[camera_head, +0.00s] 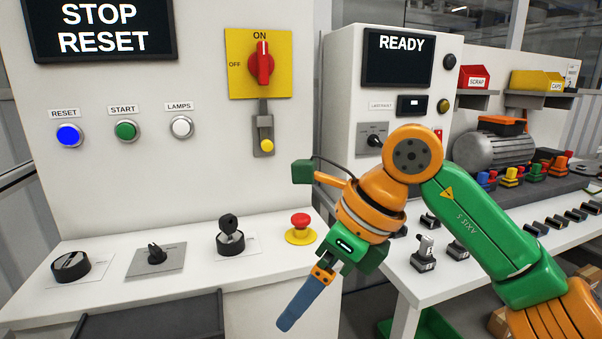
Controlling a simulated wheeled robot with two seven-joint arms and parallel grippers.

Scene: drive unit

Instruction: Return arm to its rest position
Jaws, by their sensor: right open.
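My right arm, green and orange, comes in from the lower right and bends down at the wrist in front of the control panel (260,205). My right gripper (290,314) hangs tilted down and left over the front of the console, below the red emergency stop button (300,222). Its blue finger shows nearly side-on and the other finger is hidden behind it. The gripper is open with nothing seen in it. It appears clear of the button and switches. My left gripper is not in view.
The console ledge bears a black rotary knob (70,266), a selector switch (157,254) and a key switch (229,237). A red ON/OFF handle (262,66) is turned to ON. The READY screen (411,57) stands behind my wrist. A white bench (433,284) with parts lies right.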

